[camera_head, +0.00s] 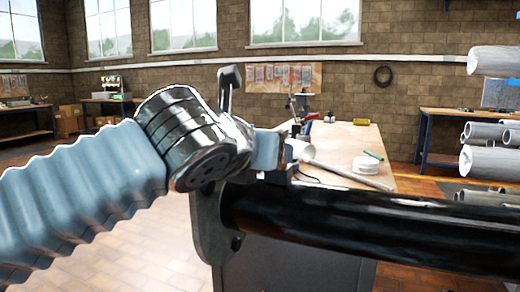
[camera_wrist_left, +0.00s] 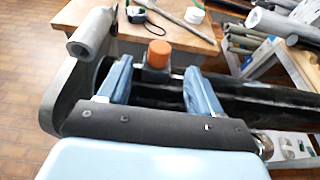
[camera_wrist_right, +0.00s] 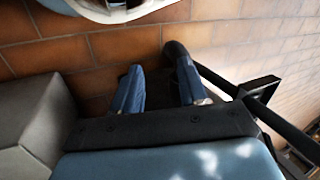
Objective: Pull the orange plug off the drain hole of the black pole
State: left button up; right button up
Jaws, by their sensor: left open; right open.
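The black pole (camera_head: 350,215) lies across the right of the head view, its flange (camera_head: 212,215) at the left end. The pole also shows behind the fingers in the left wrist view (camera_wrist_left: 245,97). The orange plug (camera_wrist_left: 158,48) stands on a dark block there, just beyond and between my left fingertips. In the head view I cannot make out the plug. My left gripper (camera_wrist_left: 158,72) is open, one finger on each side of the plug; contact is not clear. My right gripper (camera_wrist_right: 160,72) is open and empty, seen only in its wrist view.
Grey pipes (camera_head: 490,160) are stacked at the right. A grey cylinder (camera_wrist_left: 92,32) stands out by the flange. A dark bar (camera_wrist_right: 260,110) runs right of my right gripper.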

pick_arm(q)
jog(key=x, duration=1)
jog(key=shift+w+f, duration=0.1)
jog(key=shift+w, duration=0.1)
jog(key=c, duration=1)
